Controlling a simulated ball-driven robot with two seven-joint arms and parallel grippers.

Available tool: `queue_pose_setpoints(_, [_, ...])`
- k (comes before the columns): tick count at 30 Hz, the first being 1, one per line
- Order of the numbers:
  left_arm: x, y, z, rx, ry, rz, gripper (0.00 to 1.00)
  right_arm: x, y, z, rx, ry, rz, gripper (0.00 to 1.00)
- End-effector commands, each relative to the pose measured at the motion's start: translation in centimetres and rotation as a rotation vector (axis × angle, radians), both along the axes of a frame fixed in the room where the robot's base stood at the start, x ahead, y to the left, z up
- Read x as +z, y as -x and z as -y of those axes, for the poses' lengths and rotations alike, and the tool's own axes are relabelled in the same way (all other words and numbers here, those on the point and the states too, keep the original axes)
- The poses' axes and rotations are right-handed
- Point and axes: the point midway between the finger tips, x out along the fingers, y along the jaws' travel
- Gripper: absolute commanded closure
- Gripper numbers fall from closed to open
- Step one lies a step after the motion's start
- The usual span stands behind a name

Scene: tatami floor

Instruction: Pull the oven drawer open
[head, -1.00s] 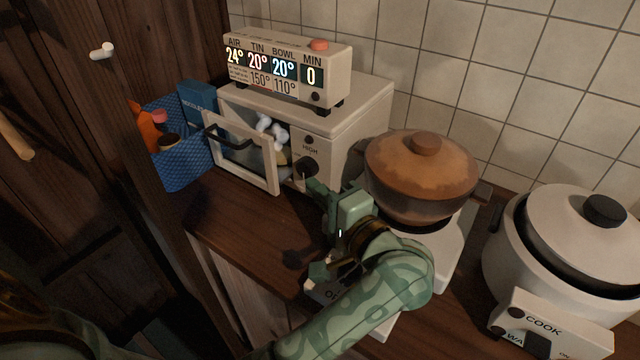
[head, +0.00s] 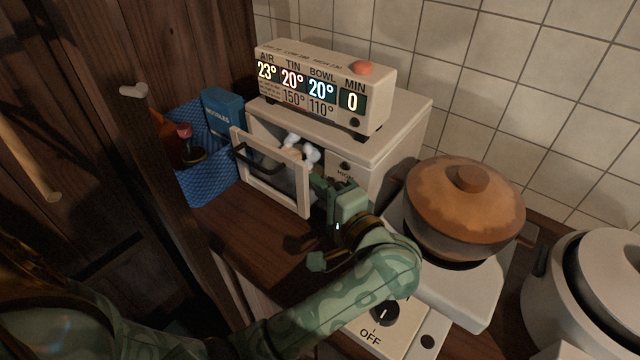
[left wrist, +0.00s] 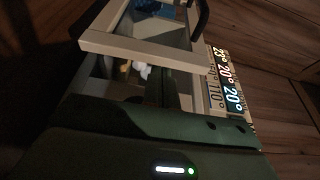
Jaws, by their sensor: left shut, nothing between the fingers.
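The small cream oven (head: 405,125) stands against the tiled wall. Its drawer front (head: 303,200), a pale frame with a dark window and black bar handle (head: 258,163), stands out from the oven body. White knobbly shapes (head: 300,148) show in the gap behind it. My left gripper (head: 319,187) is shut and empty, at the right edge of the drawer front; whether it touches is unclear. In the left wrist view the drawer frame (left wrist: 130,45) crosses ahead, with the gap beside it. My right gripper is not in view.
A lidded brown pot (head: 465,210) sits on a cooker (head: 385,335) at right, beside a white rice cooker (head: 590,295). A blue basket (head: 205,185) with a blue box (head: 222,110) stands left of the oven. Bare wooden counter (head: 230,225) lies before the drawer.

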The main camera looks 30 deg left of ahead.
Motion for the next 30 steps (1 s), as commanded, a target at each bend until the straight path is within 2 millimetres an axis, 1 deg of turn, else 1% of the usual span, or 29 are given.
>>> queue_pose_setpoints(2, [0.0,0.3,0.0,0.0,0.0,0.0,1.0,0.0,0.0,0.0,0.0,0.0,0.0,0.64])
queue_pose_setpoints(5, [-0.1,1.7,-0.1,-0.001,0.001,-0.002,1.0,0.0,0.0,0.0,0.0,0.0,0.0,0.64])
queue_pose_setpoints(12, [-0.2,8.2,-0.6,-0.001,0.001,-0.003,1.0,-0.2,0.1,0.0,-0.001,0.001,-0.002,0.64])
queue_pose_setpoints(15, [-0.2,10.3,-0.8,-0.001,0.001,-0.003,1.0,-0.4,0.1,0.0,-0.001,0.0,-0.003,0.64])
queue_pose_setpoints(17, [-0.1,11.1,-0.9,0.0,0.0,-0.002,1.0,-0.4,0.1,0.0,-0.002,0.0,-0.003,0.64])
queue_pose_setpoints(21, [0.0,12.0,-0.9,0.0,0.0,0.0,1.0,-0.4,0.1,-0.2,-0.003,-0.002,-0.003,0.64])
queue_pose_setpoints(30, [0.0,11.9,-0.9,0.0,0.0,0.0,1.0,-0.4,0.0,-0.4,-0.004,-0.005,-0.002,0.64])
